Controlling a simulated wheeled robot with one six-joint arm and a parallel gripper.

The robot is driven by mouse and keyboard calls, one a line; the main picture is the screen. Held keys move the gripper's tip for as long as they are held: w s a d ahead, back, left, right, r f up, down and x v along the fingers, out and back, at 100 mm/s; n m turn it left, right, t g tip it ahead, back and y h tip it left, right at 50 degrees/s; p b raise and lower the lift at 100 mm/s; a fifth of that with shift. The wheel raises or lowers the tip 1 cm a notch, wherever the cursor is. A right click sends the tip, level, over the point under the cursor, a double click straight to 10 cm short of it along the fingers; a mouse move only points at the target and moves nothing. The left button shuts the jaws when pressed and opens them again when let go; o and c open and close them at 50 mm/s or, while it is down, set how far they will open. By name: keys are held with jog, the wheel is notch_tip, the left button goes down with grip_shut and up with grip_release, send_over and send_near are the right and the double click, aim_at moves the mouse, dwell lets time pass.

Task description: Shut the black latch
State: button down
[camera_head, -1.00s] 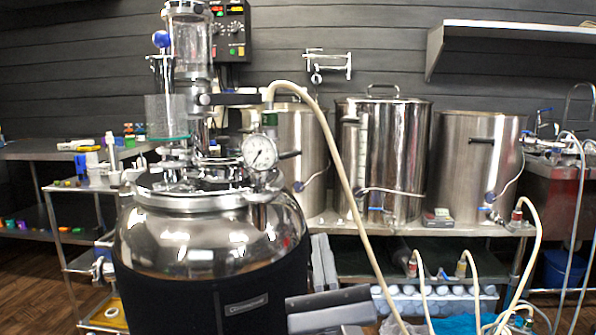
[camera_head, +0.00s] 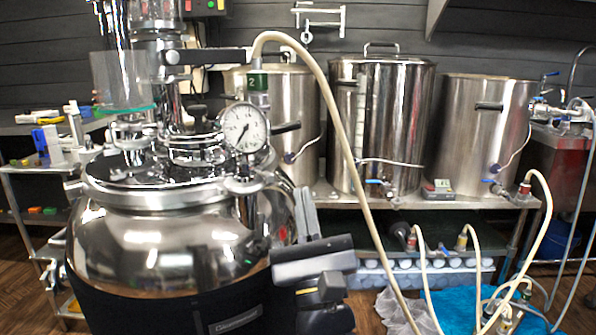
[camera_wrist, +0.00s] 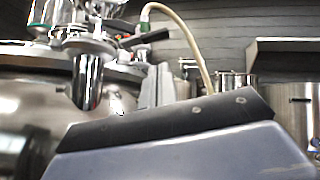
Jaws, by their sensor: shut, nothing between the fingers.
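A black lever handle (camera_head: 286,127), which I take to be the black latch, sticks out to the right beside the pressure gauge on the steel vessel's lid. It also shows in the wrist view (camera_wrist: 146,38). It lies roughly level, tilted slightly up at its outer end. My gripper (camera_head: 306,200) is below and a little right of it, with grey fingers pointing up, shut and empty. In the wrist view the fingers (camera_wrist: 158,84) stand below the lever, with a visible gap. The lever's inner end is partly hidden by the gauge.
The large steel vessel (camera_head: 170,250) fills the left front, with a white-faced gauge (camera_head: 244,128) on its lid. A cream hose (camera_head: 338,140) arches from the lid to the floor. Steel kettles (camera_head: 383,125) stand on a bench behind. A shelf cart (camera_head: 35,170) is at left.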

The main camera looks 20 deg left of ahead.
jog(key=x, duration=0.9)
jog(key=shift+r, duration=0.2)
